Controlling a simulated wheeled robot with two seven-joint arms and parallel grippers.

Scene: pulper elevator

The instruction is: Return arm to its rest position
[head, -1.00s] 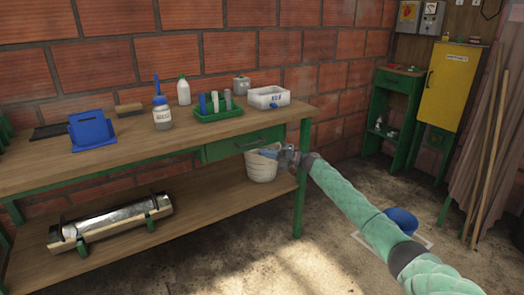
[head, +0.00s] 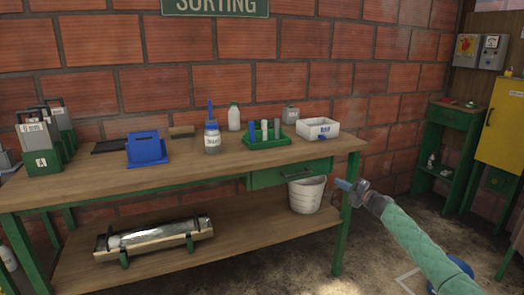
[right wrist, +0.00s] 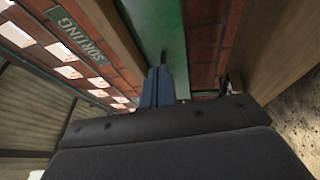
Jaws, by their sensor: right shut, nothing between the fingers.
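My right arm, in a green sleeve, comes in from the lower right in the head view. Its gripper (head: 343,185) is in front of the right end of the workbench (head: 120,179), close to the green front leg. The gripper is shut and empty. In the right wrist view the blue fingers (right wrist: 157,87) lie together, with a green bench part (right wrist: 159,30) beyond them. My left gripper does not show in either view.
A white bucket (head: 306,195) stands on the lower shelf, left of the gripper. A metal cylinder in a cradle (head: 155,239) lies further left. The bench top holds a white box (head: 318,128), a green rack (head: 265,143) and bottles. A yellow cabinet (head: 503,125) stands at right.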

